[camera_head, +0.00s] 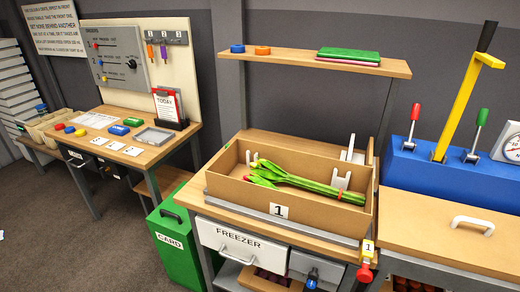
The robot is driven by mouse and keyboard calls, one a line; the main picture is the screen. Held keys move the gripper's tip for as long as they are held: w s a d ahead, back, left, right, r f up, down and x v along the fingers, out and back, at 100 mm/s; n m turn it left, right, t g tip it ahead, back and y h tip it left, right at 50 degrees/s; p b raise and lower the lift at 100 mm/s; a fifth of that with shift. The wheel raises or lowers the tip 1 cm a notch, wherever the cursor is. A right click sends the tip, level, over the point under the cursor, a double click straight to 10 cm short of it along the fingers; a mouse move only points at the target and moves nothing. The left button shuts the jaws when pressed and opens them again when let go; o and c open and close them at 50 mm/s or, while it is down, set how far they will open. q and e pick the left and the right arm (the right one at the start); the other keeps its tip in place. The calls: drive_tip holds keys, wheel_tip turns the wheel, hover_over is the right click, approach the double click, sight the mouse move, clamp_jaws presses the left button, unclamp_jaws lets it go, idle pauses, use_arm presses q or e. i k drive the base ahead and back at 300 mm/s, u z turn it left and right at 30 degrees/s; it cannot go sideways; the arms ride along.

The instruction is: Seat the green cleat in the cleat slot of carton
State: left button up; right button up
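The open brown carton (318,213) stands on the middle bench with a "1" label on its front. A bunch of green tulips (310,184) with a red band lies in it, heads to the left. Upright white pieces show in the carton, one at the right (341,181) and one at the back (350,150). I cannot tell which part is the cleat slot. No piece is clearly the green cleat; a small green block (133,122) lies on the left desk, but I cannot tell what it is. Neither of my grippers is in view.
A shelf (310,62) above the bench holds a blue ring, an orange ring and a green flat item (349,54). A blue lever console (450,178) stands at the right. A green bin (175,232) stands left of the bench. Floor at lower left is mostly clear.

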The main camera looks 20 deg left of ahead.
sight(309, 208)
drive_tip(key=u, duration=0.65)
drive_tip(key=i, duration=1.35)
drive_tip(key=z, duration=0.3)
